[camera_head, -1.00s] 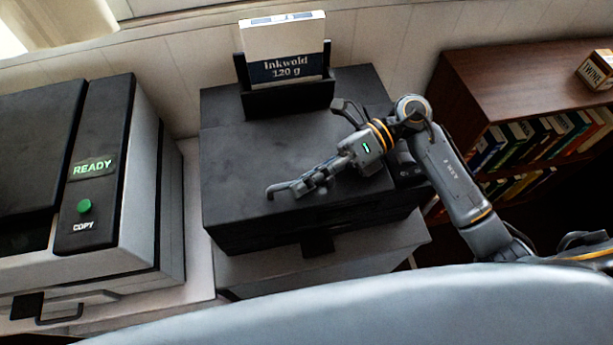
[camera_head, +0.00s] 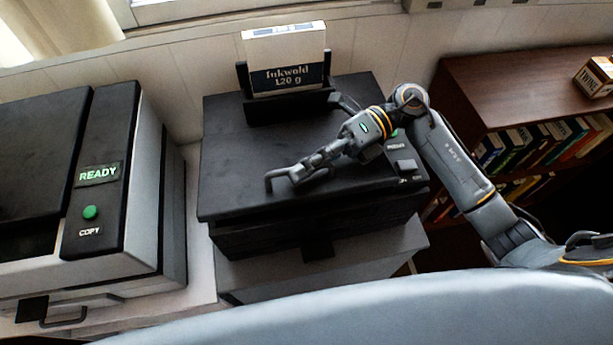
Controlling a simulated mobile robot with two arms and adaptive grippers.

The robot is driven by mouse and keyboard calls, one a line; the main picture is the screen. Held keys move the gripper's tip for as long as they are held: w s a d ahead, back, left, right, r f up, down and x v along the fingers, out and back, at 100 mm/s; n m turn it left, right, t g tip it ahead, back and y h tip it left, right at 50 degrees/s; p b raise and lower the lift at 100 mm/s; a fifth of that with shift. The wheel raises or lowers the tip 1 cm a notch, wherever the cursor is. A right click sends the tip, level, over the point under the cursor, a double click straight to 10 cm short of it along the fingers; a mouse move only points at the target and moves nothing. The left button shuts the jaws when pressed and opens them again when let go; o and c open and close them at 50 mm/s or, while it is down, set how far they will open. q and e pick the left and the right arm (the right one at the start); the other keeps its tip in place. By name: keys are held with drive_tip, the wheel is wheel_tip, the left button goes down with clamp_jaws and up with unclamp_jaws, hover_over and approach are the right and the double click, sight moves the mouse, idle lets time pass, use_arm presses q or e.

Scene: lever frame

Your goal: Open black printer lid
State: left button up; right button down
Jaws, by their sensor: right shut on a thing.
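The black printer (camera_head: 290,240) stands in the middle on a light stand. Its flat black lid (camera_head: 240,150) looks slightly raised at the front, its front edge jutting a little over the dark body. A thin bar handle (camera_head: 270,179) shows on the lid's front part. My right gripper (camera_head: 285,176) reaches in from the right, low over the lid, and is shut on the handle; its fingers hide part of it. My left gripper is not in view.
A holder with a white and blue Inkwold box (camera_head: 285,58) stands at the printer's back. A grey and black copier (camera_head: 145,190) with a READY display is at left. A brown bookcase (camera_head: 490,85) with books stands at right, a small Twine box (camera_head: 594,76) on top.

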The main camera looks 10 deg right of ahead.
drive_tip(key=w+r, duration=0.1)
drive_tip(key=r+m, duration=0.1)
drive_tip(key=w+r+m, duration=0.1)
drive_tip(key=shift+w+r+g+y, duration=0.3)
drive_tip(key=shift+w+r+y, duration=0.05)
drive_tip(key=shift+r+y, duration=0.05)
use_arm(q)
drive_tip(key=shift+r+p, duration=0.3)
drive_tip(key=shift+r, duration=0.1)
use_arm(e)
drive_tip(key=shift+w+r+m+y, duration=0.3)
drive_tip(key=shift+w+r+m, duration=0.5)
drive_tip(key=shift+w+m, duration=0.1)
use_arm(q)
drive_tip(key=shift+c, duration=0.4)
use_arm(e)
drive_tip(key=shift+s, duration=0.1)
